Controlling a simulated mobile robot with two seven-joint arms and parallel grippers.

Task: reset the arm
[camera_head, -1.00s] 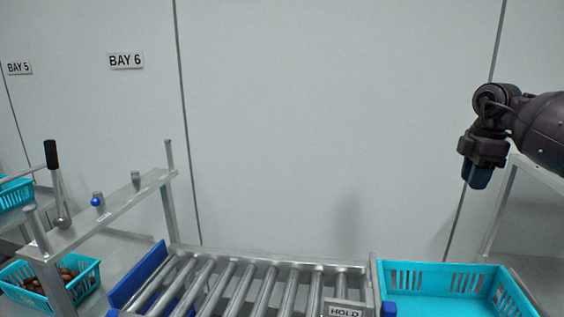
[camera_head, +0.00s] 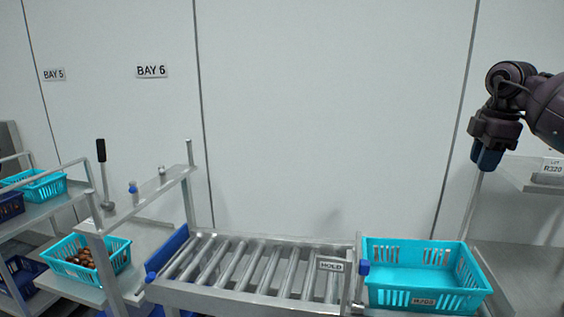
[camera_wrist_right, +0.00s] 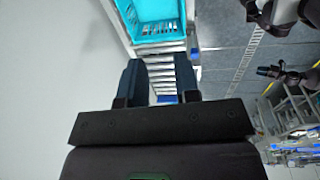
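My right gripper (camera_head: 487,155) is raised at the upper right in the head view, fingers pointing down, in front of the wall. In the right wrist view its two dark fingers (camera_wrist_right: 160,76) stand apart with nothing between them, so it is open and empty. My left arm does not show in the head view. Dark jointed parts (camera_wrist_right: 287,76) at the right of the wrist view may be my left arm; its finger state cannot be made out.
A teal basket (camera_head: 62,272) of dates sits at the left below a metal shelf (camera_head: 150,195). Another shelf (camera_head: 520,172) stands at the right, near my right gripper.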

